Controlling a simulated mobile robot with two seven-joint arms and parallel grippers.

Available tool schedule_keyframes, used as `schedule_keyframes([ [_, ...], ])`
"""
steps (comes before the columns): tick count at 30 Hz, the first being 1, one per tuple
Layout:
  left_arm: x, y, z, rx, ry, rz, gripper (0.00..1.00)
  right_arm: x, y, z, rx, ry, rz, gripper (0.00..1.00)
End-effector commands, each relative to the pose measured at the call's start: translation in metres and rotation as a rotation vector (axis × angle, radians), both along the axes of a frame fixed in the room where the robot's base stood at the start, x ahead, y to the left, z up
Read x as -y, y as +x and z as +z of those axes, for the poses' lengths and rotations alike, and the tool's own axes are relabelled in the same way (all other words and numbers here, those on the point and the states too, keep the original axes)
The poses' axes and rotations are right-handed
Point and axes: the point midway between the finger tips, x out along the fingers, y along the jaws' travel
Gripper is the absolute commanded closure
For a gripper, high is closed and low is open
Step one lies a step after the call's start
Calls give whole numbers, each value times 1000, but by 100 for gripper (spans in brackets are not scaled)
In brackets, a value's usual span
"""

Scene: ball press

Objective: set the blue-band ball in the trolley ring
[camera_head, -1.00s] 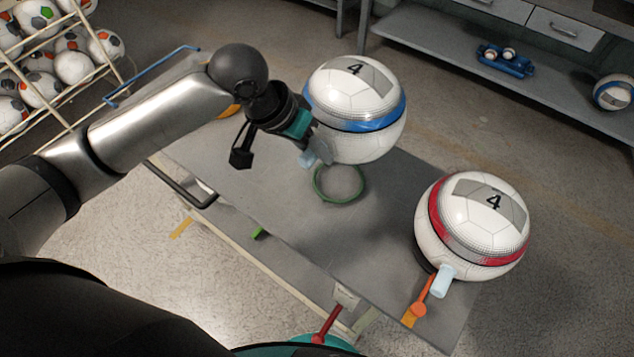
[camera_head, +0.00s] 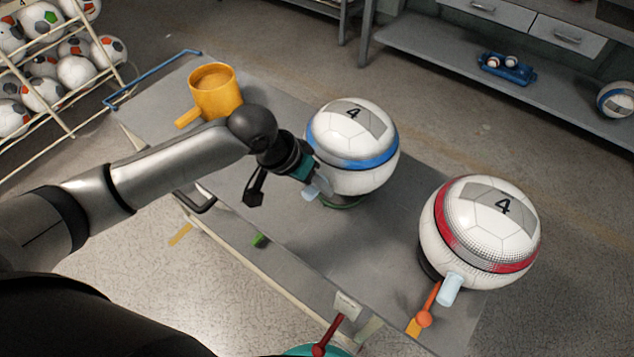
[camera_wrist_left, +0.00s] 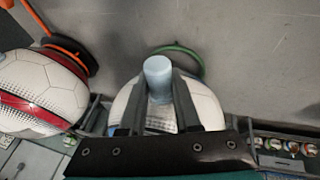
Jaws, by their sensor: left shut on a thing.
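The blue-band ball (camera_head: 352,140), white with a grey "4" patch, is low over the green trolley ring (camera_head: 343,206). Only the ring's near edge shows below it, so I cannot tell whether the ball rests in it. My left gripper (camera_head: 316,184) is at the ball's left side, shut on its pale blue peg (camera_wrist_left: 158,72). The left wrist view shows the fingers around the peg and part of the ring (camera_wrist_left: 185,49) beyond the ball. The grey trolley top (camera_head: 270,215) lies beneath. My right gripper is not in view.
A red-band ball (camera_head: 480,222) with a pale peg sits on the trolley's right part, near an orange lever (camera_head: 428,305). A yellow mug (camera_head: 216,92) stands at the back left. A ball rack (camera_head: 60,60) and a shelf (camera_head: 440,60) stand beyond.

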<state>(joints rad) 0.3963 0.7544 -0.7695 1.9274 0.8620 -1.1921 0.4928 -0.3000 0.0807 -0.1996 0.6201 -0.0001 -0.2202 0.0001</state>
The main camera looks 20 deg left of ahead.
Motion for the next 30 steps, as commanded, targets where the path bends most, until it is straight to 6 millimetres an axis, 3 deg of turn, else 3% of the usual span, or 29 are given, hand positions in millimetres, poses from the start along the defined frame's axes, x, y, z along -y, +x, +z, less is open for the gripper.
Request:
schedule_keyframes([
  [7,1,1,-5,4,-3,0,100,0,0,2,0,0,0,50],
  [8,0,0,-7,0,0,1,68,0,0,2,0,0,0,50],
  [15,0,0,-7,1,0,0,41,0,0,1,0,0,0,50],
  [25,0,1,-4,3,-1,0,39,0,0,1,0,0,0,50],
  [30,-6,-3,17,3,1,2,39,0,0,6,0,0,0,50],
])
